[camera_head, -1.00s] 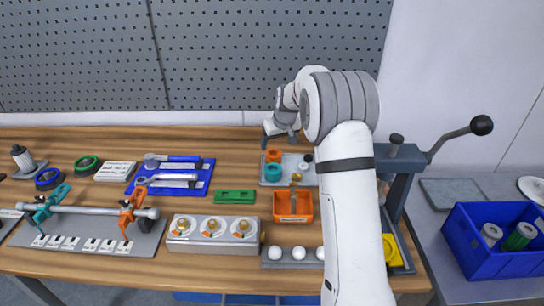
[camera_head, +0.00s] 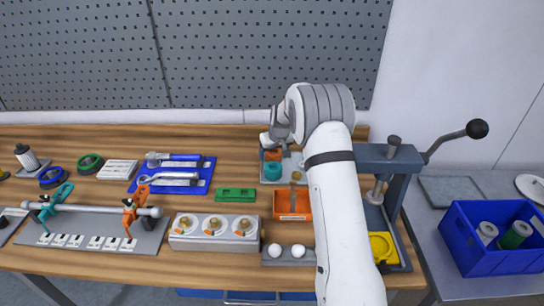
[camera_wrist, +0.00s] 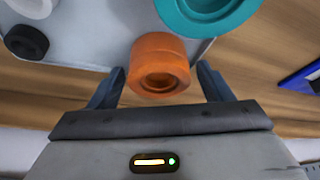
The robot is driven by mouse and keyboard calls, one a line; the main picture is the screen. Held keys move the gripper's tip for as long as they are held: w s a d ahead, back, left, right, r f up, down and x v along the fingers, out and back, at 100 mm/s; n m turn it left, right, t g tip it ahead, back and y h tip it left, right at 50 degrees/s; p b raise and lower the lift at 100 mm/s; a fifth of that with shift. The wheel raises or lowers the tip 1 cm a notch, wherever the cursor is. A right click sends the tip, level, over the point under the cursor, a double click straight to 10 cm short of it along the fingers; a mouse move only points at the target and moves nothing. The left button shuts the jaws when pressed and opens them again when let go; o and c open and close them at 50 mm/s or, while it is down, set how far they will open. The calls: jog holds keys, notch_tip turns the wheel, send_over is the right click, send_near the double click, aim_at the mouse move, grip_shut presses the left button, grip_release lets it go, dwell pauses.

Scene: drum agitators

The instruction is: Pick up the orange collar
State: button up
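The orange collar (camera_wrist: 160,68) stands between the two open fingers of my gripper (camera_wrist: 158,88) in the wrist view, with a visible gap on each side. Its round hollow shows toward the camera. In the head view the orange collar (camera_head: 273,155) is at the back of a grey tray (camera_head: 288,178), partly hidden by my gripper (camera_head: 270,143). A teal collar (camera_head: 273,172) stands just in front of it, and this teal collar also shows in the wrist view (camera_wrist: 208,12).
White and black round parts (camera_wrist: 27,42) lie on the tray in the wrist view. An orange bin (camera_head: 293,205) stands in front of the tray. A blue tool tray (camera_head: 180,175) lies left, and a press (camera_head: 392,165) with a lever stands right.

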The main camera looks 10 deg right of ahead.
jog(key=c, duration=0.9)
jog(key=shift+c, duration=0.7)
jog(key=shift+r, duration=0.15)
